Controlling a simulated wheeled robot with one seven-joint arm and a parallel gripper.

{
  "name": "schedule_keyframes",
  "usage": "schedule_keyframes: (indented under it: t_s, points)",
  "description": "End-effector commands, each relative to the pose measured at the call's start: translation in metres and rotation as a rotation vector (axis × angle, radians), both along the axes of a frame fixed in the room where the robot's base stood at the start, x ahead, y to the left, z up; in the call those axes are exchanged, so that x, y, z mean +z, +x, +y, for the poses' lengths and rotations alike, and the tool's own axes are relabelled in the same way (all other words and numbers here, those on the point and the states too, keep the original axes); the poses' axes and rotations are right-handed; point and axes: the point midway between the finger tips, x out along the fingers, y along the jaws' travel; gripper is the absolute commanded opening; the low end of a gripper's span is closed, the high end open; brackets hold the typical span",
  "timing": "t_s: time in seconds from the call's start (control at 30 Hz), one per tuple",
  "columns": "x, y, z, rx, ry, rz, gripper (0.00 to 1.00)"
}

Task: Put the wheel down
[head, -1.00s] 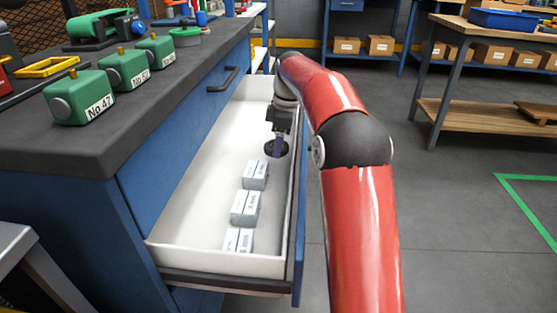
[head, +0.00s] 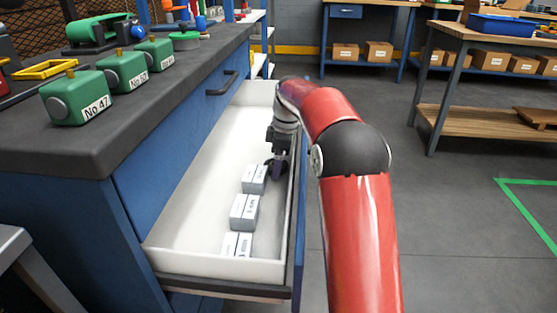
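The wheel (head: 269,164) is a small dark disc in the open white drawer, low against its right side. It is partly hidden by my gripper and is just behind the farthest white box. My gripper (head: 277,163) points down into the drawer with its fingers at the wheel and seems shut on it. The fingertips are small and dark, and I cannot see whether the wheel touches the drawer floor.
Several white labelled boxes (head: 244,211) stand in a row in the drawer (head: 190,215), nearest my side. The drawer floor left of them is clear. The drawer's right wall is close to my arm. Green numbered blocks (head: 122,71) stand on the bench top (head: 150,110).

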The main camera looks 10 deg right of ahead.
Motion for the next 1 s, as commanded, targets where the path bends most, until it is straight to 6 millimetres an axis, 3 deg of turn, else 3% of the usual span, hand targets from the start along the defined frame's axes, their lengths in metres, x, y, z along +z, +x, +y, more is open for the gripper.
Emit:
schedule_keyframes:
  t_s: [0.37, 0.8, 1.0]
  points:
    - [0.011, 0.0, -0.001, 0.0, 0.0, -0.002, 0.85]
    - [0.098, -0.004, -0.014, -0.001, 0.0, -0.003, 0.85]
    - [0.119, -0.005, -0.017, 0.0, 0.001, -0.001, 0.85]
